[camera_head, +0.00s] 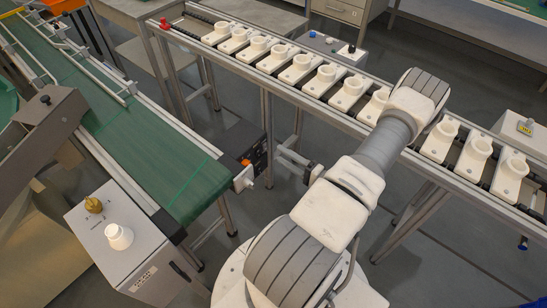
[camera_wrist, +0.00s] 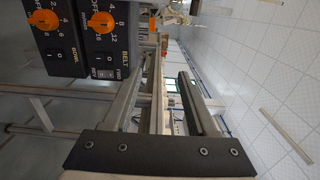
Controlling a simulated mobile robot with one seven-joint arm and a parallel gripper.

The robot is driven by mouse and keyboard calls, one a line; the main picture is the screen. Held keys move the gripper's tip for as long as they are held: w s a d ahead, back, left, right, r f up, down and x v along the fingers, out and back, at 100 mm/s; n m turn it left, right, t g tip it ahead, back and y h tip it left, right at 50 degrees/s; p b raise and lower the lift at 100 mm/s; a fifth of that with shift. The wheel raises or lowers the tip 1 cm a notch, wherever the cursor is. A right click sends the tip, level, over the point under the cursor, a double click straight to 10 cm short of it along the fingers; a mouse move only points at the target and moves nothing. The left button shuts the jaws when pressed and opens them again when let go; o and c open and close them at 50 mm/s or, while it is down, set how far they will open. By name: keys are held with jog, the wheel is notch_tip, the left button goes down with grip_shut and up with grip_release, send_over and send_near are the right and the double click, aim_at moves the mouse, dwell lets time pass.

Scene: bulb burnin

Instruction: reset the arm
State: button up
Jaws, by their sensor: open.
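My gripper (camera_wrist: 165,75) is open and empty in the wrist view, its two long fingers apart. In the head view my arm reaches out over the tray rail and folds back, and my gripper (camera_head: 281,156) shows small beyond my forearm, pointing left. It is a short way from the dark control box (camera_head: 243,150) at the end of the green belt. In the wrist view the control box (camera_wrist: 85,35), with orange knobs and BOWL and BELT labels, is at the upper left. I see nothing between the fingers.
White bulb-socket-like holders (camera_head: 327,75) stand in a row on the rail (camera_head: 285,85), beneath part of my arm. A green conveyor (camera_head: 140,125) runs at the left. A grey cabinet (camera_head: 150,270) at lower left carries a white bulb-like piece (camera_head: 118,236) and a brass fitting (camera_head: 93,204).

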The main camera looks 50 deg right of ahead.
jog(key=shift+s+d+r, duration=0.1)
jog(key=shift+s, duration=0.1)
dwell(0.5)
jog(key=w+a+r+n+g+y+p, duration=0.1)
jog(key=w+a+r+n+g+y, duration=0.2)
jog(key=a+r+n+g+y, duration=0.5)
jog(key=w+a+r+n+g+y+p, duration=0.2)
jog(key=a+r+n+g, duration=0.2)
jog(key=a+r+g, duration=0.55)
jog(key=s+a+r+n+t+h+p, duration=0.1)
jog(key=s+a+r+h, duration=0.1)
jog(key=r, duration=0.6)
jog(key=s+a+r+n+t+h+p, duration=0.1)
jog(key=s+a+r+n+t+h, duration=0.1)
jog(key=a+r+h, duration=0.3)
jog(key=s+a+r+n+t+h+p, duration=0.1)
jog(key=s+a+r+h, duration=0.3)
jog(key=r, duration=0.7)
jog(key=shift+a+r+n+t+h+p, duration=0.2)
jog(key=shift+n+t+h+p, duration=0.15)
jog(key=shift+n+t, duration=0.2)
